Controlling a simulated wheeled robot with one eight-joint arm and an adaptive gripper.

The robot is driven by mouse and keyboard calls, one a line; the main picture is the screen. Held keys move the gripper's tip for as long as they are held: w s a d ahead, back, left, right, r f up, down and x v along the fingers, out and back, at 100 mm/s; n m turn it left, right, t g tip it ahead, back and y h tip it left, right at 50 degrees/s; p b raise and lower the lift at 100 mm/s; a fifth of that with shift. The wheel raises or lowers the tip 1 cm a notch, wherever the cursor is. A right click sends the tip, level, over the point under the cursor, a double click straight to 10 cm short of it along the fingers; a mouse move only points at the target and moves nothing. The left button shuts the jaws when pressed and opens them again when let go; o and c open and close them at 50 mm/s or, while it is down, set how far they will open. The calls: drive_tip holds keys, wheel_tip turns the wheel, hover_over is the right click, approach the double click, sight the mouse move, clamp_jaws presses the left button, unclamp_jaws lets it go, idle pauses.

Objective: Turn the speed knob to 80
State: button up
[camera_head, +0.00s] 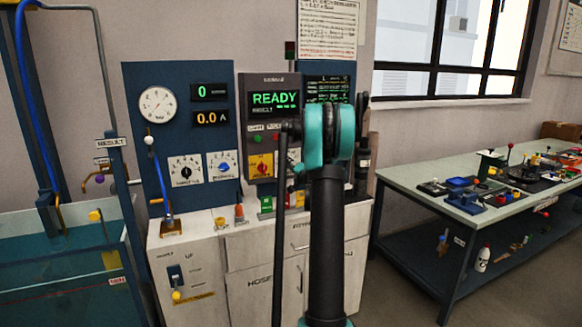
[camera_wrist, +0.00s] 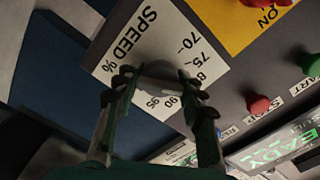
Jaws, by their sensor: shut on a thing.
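The speed knob (camera_wrist: 160,71) is a grey round knob on a white dial plate (camera_wrist: 130,45) marked "SPEED %" in the wrist view. The numbers 70, 75, 80, 90 and 95 show beside it, upside down. My gripper (camera_wrist: 158,85) is shut on the knob, one finger on each side. The knob's pointer is hidden or too dark to read. In the head view my arm covers the gripper and knob; only a strip of a white dial plate (camera_head: 293,159) shows beside the arm.
The control panel (camera_head: 259,82) reads "READY". Red (camera_wrist: 258,105) and green (camera_wrist: 312,66) buttons sit near the knob, with a yellow ON plate (camera_wrist: 243,24) above them. A blue gauge panel (camera_head: 183,130) is to the left. A workbench (camera_head: 400,178) with small parts is at right.

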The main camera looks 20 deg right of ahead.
idle(0.3)
drive_tip(key=o, duration=1.2)
drive_tip(key=s, duration=1.2)
drive_tip(key=shift+d, duration=0.2)
